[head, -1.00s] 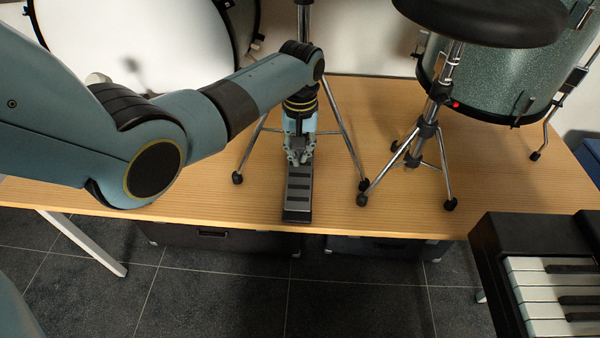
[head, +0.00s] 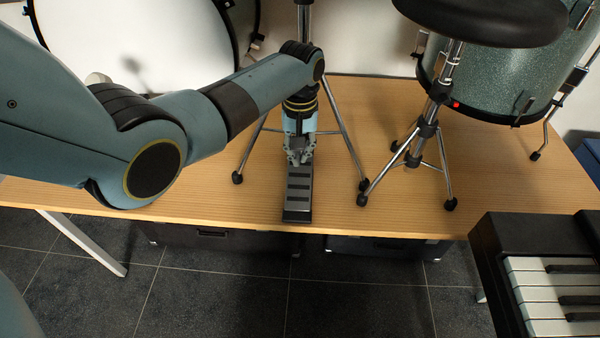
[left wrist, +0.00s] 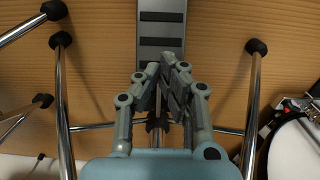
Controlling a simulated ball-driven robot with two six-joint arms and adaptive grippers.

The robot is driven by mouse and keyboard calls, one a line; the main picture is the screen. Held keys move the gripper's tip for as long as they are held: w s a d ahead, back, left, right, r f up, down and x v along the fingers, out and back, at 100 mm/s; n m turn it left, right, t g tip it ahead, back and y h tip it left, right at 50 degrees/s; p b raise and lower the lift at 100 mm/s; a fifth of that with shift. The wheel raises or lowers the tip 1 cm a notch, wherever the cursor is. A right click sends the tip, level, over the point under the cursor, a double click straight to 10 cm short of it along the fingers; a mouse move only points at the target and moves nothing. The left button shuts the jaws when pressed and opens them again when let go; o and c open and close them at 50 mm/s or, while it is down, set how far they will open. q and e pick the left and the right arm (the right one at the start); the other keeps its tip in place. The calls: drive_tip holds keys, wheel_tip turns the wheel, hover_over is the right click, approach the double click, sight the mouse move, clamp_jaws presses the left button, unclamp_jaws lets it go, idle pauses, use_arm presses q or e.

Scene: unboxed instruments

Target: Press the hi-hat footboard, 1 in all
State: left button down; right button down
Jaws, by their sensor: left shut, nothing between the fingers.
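The hi-hat footboard (head: 298,194) is a grey plate with dark cross strips, lying on the wooden platform between the chrome legs of the hi-hat stand (head: 352,150). In the left wrist view the footboard (left wrist: 162,30) runs up from the fingertips to the top edge. My left gripper (head: 299,160) points down over the rear part of the footboard, its fingers shut and empty. In the left wrist view the fingertips of my left gripper (left wrist: 164,72) overlap the plate; whether they touch it I cannot tell. My right gripper is not in view.
A drum stool (head: 478,18) on chrome legs and a green sparkle drum (head: 510,80) stand at the right. A large white drum head (head: 140,40) is at the back left. A keyboard (head: 545,290) is at the lower right. The wooden platform (head: 400,215) is clear in front.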

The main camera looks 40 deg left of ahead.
sight(300, 167)
use_arm(q)
drive_tip(key=shift+s+f+b, duration=0.15)
drive_tip(key=shift+f+b, duration=1.4)
drive_tip(key=shift+f, duration=0.8)
wheel_tip(300, 167, up, 5)
drive_tip(key=p, duration=0.5)
drive_tip(key=shift+f, duration=0.2)
drive_tip(key=shift+r, duration=0.15)
drive_tip(key=shift+r+p, duration=0.25)
drive_tip(key=shift+p, duration=0.2)
wheel_tip(300, 167, up, 6)
drive_tip(key=p, duration=0.6)
drive_tip(key=shift+r+p, duration=0.15)
drive_tip(key=shift+p, duration=0.25)
